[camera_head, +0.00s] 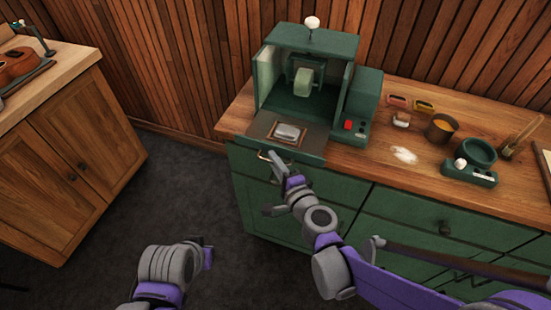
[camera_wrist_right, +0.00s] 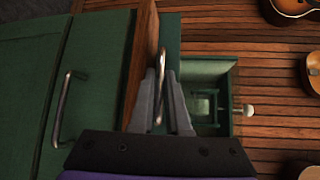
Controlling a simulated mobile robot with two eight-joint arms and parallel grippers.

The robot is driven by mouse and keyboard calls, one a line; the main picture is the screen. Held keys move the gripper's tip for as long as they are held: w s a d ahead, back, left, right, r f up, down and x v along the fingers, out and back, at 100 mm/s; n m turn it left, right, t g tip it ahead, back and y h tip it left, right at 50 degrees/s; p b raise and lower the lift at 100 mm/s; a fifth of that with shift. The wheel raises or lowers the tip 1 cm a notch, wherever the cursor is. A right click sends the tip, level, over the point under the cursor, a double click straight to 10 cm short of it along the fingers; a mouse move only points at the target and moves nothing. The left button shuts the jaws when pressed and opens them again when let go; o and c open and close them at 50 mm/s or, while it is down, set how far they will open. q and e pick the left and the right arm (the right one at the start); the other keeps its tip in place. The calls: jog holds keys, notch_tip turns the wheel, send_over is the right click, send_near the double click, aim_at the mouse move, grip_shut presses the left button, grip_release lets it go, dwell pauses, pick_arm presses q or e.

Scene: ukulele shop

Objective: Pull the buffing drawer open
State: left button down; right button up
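The green buffing machine (camera_head: 365,93) stands on the wooden counter. Its low front part reaches toward the counter's front edge and carries a small metal piece on a wooden panel. A brass handle (camera_head: 266,155) sits at the front; I see no clear drawer gap. My right gripper (camera_head: 275,160) is at this handle. In the right wrist view its two fingers (camera_wrist_right: 161,75) stand close on either side of the metal handle (camera_wrist_right: 163,58); whether they press on it is unclear. My left gripper (camera_head: 206,252) is low over the floor, apart from everything; its fingers do not show clearly.
Green cabinet drawers (camera_head: 410,212) lie below the counter (camera_head: 480,127). A wooden cabinet (camera_head: 65,145) stands at left, with open dark floor between.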

jog(key=shift+o, duration=0.5)
jog(key=v, duration=1.1)
jog(key=shift+p, duration=0.45)
jog(key=shift+w+a, duration=0.1)
jog(key=s+d+f+n+g+h+p, duration=0.3)
jog(key=s+d+n+g+h, duration=0.4)
jog(key=d+n, duration=0.7)
jog(key=s+d+g, duration=0.1)
jog(key=s+g, duration=0.1)
jog(key=s, duration=0.2)
jog(key=shift+s+f+h, duration=0.15)
jog(key=shift+s+h, duration=0.05)
jog(key=shift+h, duration=0.1)
dwell(0.4)
